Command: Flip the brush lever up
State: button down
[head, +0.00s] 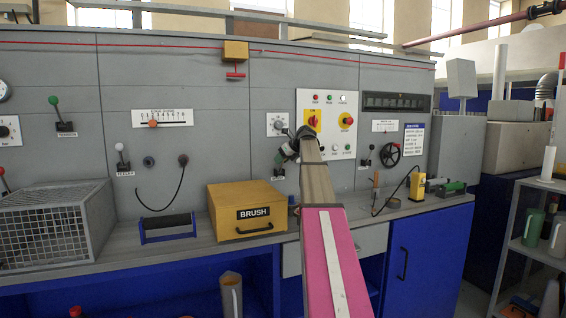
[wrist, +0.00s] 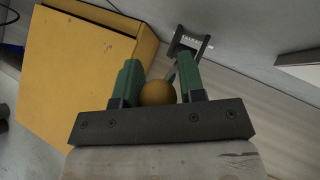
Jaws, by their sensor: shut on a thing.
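The brush lever shows in the wrist view as an amber ball knob (wrist: 157,93) on a short shaft that runs to a dark bracket (wrist: 190,43) with a small label, too small to read. My gripper (wrist: 156,70) has its green fingers on either side of the knob, shut on it. In the head view my gripper (head: 287,152) is at the grey panel, above and right of the yellow BRUSH box (head: 245,209). The knob is hidden there. I cannot tell the lever's exact angle.
The yellow box is close on the left in the wrist view (wrist: 75,70). A rotary switch (head: 279,123) and a white control panel (head: 327,125) are just above my gripper. A handwheel (head: 388,154) and a yellow handheld device (head: 417,187) are to the right.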

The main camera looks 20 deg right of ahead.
jog(key=shift+w+a, duration=0.25)
jog(key=shift+a, duration=0.1)
jog(key=c, duration=0.8)
grip_release()
jog(key=v, duration=1)
jog(key=shift+s+d+r, duration=0.2)
jog(key=shift+d, duration=0.05)
